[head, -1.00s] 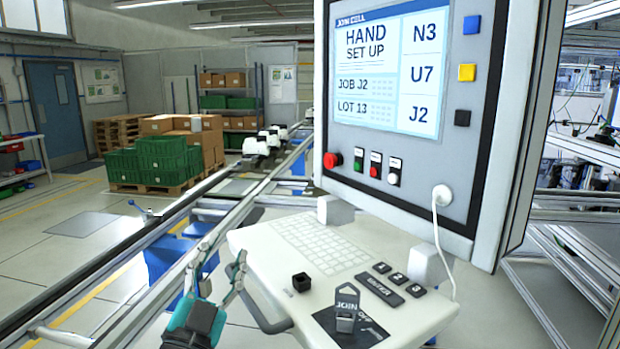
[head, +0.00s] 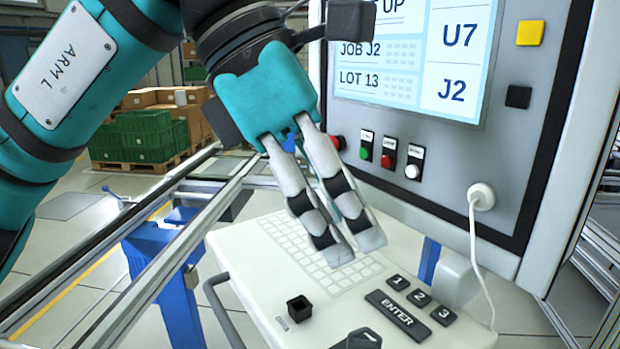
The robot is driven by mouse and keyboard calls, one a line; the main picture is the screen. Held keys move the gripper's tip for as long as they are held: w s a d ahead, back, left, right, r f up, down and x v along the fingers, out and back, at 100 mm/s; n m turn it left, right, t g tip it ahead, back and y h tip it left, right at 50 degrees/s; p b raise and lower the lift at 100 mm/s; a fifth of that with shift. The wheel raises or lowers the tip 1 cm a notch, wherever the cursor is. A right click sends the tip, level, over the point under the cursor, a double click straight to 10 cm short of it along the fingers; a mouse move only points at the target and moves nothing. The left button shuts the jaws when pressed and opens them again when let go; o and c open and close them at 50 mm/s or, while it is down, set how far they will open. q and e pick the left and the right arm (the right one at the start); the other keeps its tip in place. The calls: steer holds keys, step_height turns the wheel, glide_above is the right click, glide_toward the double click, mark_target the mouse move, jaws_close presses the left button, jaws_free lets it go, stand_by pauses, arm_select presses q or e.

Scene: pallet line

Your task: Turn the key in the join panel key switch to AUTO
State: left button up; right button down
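A dark grey key head (head: 362,339) shows at the bottom edge of the head view, at the front of the white console shelf (head: 262,273). Its lower part and the switch plate under it are cut off, so I cannot read its position. My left gripper (head: 354,249) hangs over the shelf's keyboard, pointing down and to the right, with nothing visible in it. It is up and back from the key, clearly apart from it. My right gripper is not in view.
The screen panel (head: 505,170) stands behind the shelf, with push buttons (head: 388,158) and a white cable (head: 477,245). A small black square holder (head: 299,308) and an ENTER key (head: 398,313) sit on the shelf. A conveyor rail (head: 165,245) runs along the left.

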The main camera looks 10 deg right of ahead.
mark_target(380, 338)
arm_select(q)
steer(key=shift+t+y, duration=0.5)
steer(key=shift+t, duration=0.2)
steer(key=p+x, duration=0.1)
steer(key=x, duration=0.4)
steer(key=a+p+x, duration=0.1)
steer(key=x, duration=0.4)
steer(key=p+x, duration=0.1)
steer(key=x, duration=0.4)
steer(key=shift+w+a+f, duration=0.1)
steer(key=shift+w+f, duration=0.25)
steer(key=shift+f, duration=0.35)
jaws_close()
